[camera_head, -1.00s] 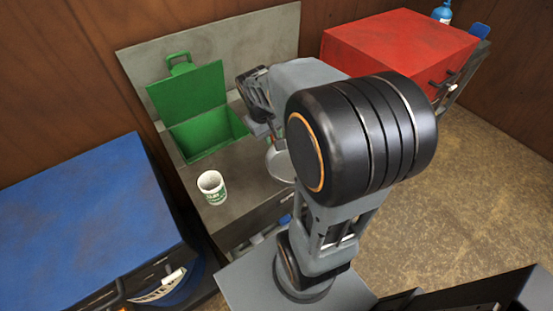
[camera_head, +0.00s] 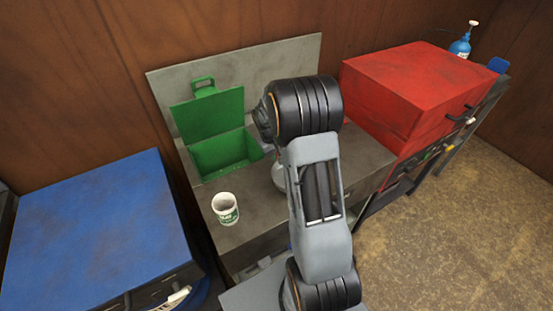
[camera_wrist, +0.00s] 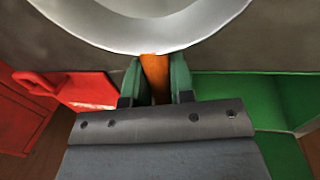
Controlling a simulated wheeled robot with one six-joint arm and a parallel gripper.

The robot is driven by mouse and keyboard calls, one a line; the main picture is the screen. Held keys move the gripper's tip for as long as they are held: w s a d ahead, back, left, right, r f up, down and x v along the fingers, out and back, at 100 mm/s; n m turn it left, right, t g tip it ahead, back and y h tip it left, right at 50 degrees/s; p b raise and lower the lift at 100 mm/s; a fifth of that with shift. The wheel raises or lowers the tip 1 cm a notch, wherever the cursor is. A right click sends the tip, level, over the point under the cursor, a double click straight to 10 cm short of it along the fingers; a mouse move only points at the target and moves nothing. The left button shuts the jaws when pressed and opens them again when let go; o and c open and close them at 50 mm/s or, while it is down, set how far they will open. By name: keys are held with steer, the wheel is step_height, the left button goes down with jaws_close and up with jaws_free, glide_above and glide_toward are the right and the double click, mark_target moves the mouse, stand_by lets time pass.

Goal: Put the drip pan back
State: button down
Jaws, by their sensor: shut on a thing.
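The drip pan (camera_wrist: 150,42) is a round, shallow, silver-grey dish with an orange handle (camera_wrist: 155,78). In the wrist view its rim fills the top of the picture. My gripper (camera_wrist: 156,72) is shut on the orange handle, which lies between its two green fingers. In the head view a small part of the pan (camera_head: 279,178) shows over the grey bench (camera_head: 258,212), left of my arm. My arm hides the rest of the pan and most of the gripper there. I cannot tell whether the pan touches the bench.
A green bin (camera_head: 222,152) with its lid raised stands at the bench's back left. A white cup (camera_head: 226,209) stands near the front left. A red cabinet (camera_head: 405,92) is at right, with a blue bottle (camera_head: 461,46). A blue box (camera_head: 95,235) is at left.

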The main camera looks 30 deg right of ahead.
steer(key=shift+w+f+p, duration=0.2)
steer(key=shift+f+p, duration=0.15)
steer(key=shift+f, duration=1.45)
steer(key=shift+f, duration=0.2)
steer(key=c, duration=1)
jaws_free()
